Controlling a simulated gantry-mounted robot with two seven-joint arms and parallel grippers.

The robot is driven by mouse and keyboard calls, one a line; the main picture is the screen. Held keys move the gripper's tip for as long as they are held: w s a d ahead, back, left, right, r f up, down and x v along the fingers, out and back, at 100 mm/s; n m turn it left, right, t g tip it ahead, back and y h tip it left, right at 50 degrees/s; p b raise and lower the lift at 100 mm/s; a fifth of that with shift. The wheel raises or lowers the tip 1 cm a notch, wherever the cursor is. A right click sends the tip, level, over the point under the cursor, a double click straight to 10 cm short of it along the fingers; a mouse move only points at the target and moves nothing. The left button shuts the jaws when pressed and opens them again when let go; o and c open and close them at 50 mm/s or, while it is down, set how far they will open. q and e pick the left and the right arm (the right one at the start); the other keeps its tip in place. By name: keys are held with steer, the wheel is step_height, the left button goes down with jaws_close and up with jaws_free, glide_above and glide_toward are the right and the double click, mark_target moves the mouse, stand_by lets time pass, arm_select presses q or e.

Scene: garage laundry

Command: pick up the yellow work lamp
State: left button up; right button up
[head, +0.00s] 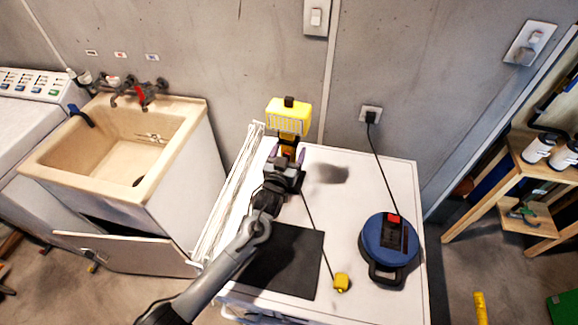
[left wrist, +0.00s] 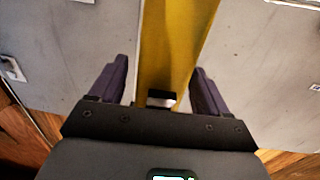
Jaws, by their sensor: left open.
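The yellow work lamp (head: 288,116) stands upright on the white cabinet top, near its back left corner by the wall. My left gripper (head: 287,158) is in front of the lamp and hides its lower part. In the left wrist view, a yellow part of the lamp (left wrist: 172,45) lies between the two spread fingers of my left gripper (left wrist: 160,72). Gaps show on both sides, so the fingers look apart from it. A dark cord runs from near the lamp to a yellow plug (head: 341,283). My right gripper is not in view.
The white cabinet top (head: 345,215) also holds a black mat (head: 285,262) and a blue cable reel (head: 388,248), whose cord goes up to a wall outlet (head: 370,114). A beige sink (head: 125,150) stands left, a wooden shelf (head: 545,170) right. The top's middle is mostly clear.

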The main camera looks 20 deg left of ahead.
arm_select(q)
steer(key=shift+w, duration=0.9)
jaws_close()
